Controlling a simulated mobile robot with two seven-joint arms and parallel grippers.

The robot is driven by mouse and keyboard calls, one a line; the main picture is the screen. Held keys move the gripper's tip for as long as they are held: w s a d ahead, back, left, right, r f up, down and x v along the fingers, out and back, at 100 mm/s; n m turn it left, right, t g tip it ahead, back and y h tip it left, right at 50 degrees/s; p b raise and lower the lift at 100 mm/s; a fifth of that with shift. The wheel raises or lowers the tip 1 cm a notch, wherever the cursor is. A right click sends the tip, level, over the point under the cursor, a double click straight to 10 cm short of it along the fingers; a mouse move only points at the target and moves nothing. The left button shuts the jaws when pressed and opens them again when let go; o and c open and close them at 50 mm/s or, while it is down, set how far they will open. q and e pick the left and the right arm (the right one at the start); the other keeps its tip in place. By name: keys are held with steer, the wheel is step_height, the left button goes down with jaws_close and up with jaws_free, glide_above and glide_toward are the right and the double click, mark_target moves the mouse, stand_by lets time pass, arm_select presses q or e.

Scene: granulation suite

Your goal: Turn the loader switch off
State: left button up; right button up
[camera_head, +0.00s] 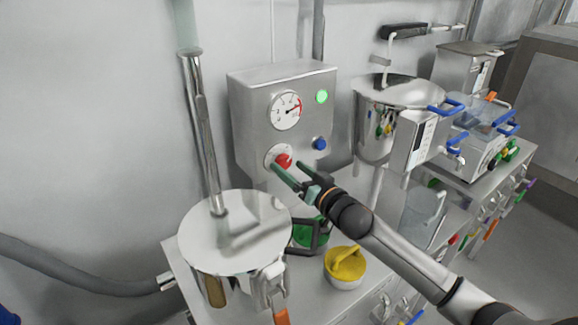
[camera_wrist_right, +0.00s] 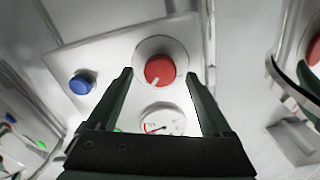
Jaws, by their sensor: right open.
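The red rotary switch (camera_head: 284,160) sits on a pale round plate on the front of a grey metal control box (camera_head: 250,110), below the gauge. In the right wrist view the red switch (camera_wrist_right: 160,70) shows a pale pointer mark toward its lower left edge. My right gripper (camera_head: 289,168) is open in front of it. In the right wrist view the fingers of my right gripper (camera_wrist_right: 159,76) stand either side of the red switch, with visible gaps; contact cannot be told. A green lamp (camera_head: 322,96) on the box is lit. My left gripper is out of view.
The box also bears a dial gauge (camera_head: 286,110) and a blue button (camera_head: 320,144). A steel pot (camera_head: 375,140) is close on the right.

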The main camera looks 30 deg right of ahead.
steer(key=shift+w+a, duration=0.1)
steer(key=shift+w, duration=0.55)
jaws_close()
stand_by(0.4)
